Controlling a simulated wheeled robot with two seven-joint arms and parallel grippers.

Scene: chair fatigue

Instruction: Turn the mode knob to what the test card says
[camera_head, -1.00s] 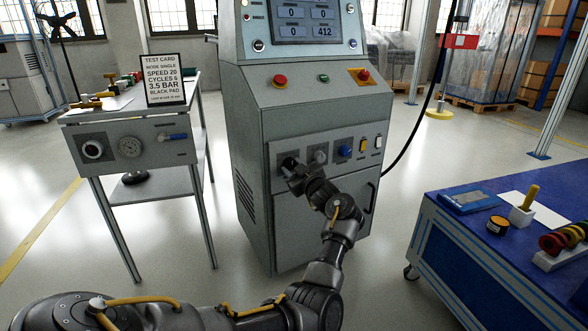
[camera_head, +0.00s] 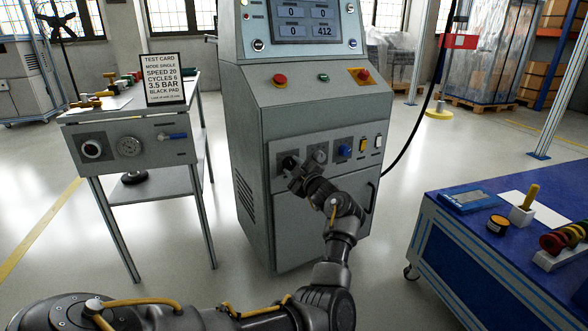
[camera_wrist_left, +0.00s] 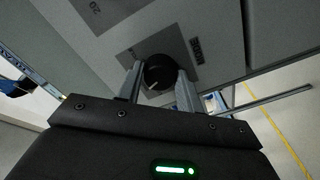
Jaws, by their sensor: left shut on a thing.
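The test card (camera_head: 163,79) stands upright on the side stand at the left and reads "MODE SINGLE, SPEED 20, CYCLES 6, 3.5 BAR, BLACK PAD". The mode knob is at the left end of the machine's lower panel, largely hidden in the head view behind my left gripper (camera_head: 293,169). My right gripper is not in view.
A grey knob (camera_head: 320,156), a blue knob (camera_head: 345,151) and yellow and white switches sit right of the gripper. The grey machine (camera_head: 290,225) has a display (camera_head: 305,20) above. A blue table (camera_head: 470,245) stands at the right. The floor between is clear.

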